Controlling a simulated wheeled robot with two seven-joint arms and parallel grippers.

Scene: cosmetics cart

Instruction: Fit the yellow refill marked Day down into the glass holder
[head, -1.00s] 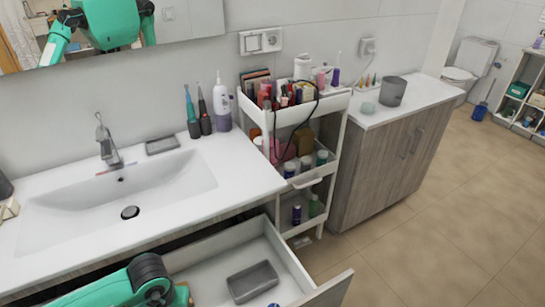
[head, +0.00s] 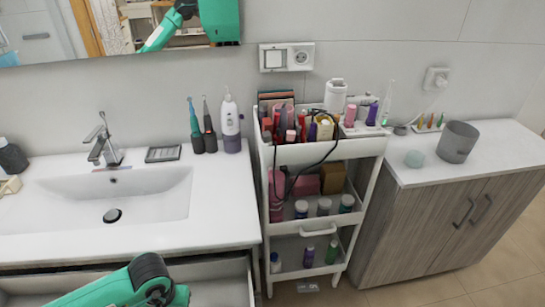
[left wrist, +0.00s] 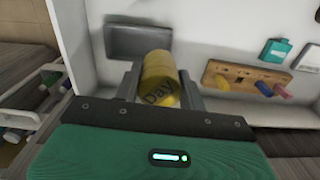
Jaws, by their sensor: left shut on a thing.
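My left gripper (left wrist: 160,88) is shut on a yellow cylindrical refill (left wrist: 157,68) with dark "Day" lettering, seen in the left wrist view. The refill sits between the two fingers. In the head view my left arm comes in at the bottom left, and its gripper and the refill do not show there. I cannot identify the glass holder for certain. My right gripper is in neither view.
A white cart (head: 330,152) full of cosmetics stands between the sink counter (head: 215,225) and the right cabinet (head: 425,225). The left wrist view shows a grey tray (left wrist: 138,40) and a wooden rack (left wrist: 245,76) inside a white drawer.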

